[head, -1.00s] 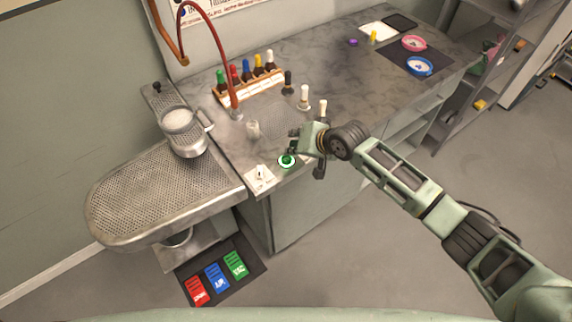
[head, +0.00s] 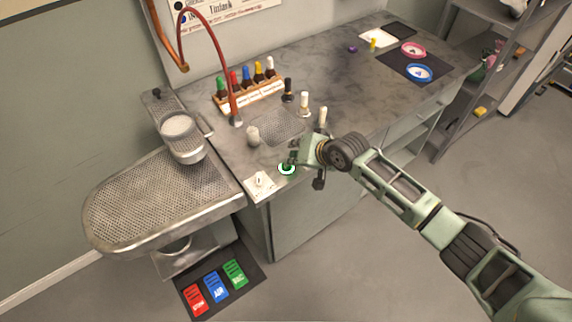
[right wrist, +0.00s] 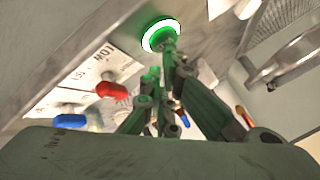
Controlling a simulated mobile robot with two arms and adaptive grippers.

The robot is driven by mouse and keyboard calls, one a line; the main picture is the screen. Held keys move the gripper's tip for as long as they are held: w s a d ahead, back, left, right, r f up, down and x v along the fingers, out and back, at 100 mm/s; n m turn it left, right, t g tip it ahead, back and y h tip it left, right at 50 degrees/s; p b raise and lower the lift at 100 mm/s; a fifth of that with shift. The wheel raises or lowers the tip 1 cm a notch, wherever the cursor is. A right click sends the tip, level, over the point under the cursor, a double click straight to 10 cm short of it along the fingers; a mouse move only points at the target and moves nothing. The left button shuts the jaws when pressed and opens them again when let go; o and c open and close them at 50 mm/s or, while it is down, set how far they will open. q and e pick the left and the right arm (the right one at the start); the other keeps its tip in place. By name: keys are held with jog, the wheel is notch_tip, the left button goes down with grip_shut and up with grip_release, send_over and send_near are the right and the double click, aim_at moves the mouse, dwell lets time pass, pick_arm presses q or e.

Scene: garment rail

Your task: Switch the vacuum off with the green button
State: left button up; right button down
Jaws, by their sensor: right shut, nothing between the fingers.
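The green button (head: 287,170) with its bright white ring sits at the front edge of the grey counter. It also shows in the right wrist view (right wrist: 160,36), with its ring lit. My right gripper (head: 292,158) is at the button, its shut fingers pointing at it and covering part of it in the head view. In the right wrist view its fingertips (right wrist: 167,52) overlap the button's lower edge, with nothing held. I cannot tell whether they press it. My left gripper is not in view.
A white plate with a knob (head: 260,184) lies left of the button. The right wrist view shows a red knob (right wrist: 111,90) and a blue knob (right wrist: 72,122) nearby. A bottle rack (head: 250,92) and loose bottles stand behind. Red, blue and green pedals (head: 234,273) lie on the floor.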

jog(key=shift+f, duration=0.15)
dwell(0.5)
jog(key=shift+s+f, duration=0.1)
jog(key=shift+f, duration=0.3)
jog(key=shift+r+p, duration=0.2)
jog(key=shift+p, duration=0.15)
jog(key=shift+r, duration=0.1)
notch_tip(320, 180, up, 6)
jog(key=p, duration=0.5)
jog(key=shift+p, duration=0.4)
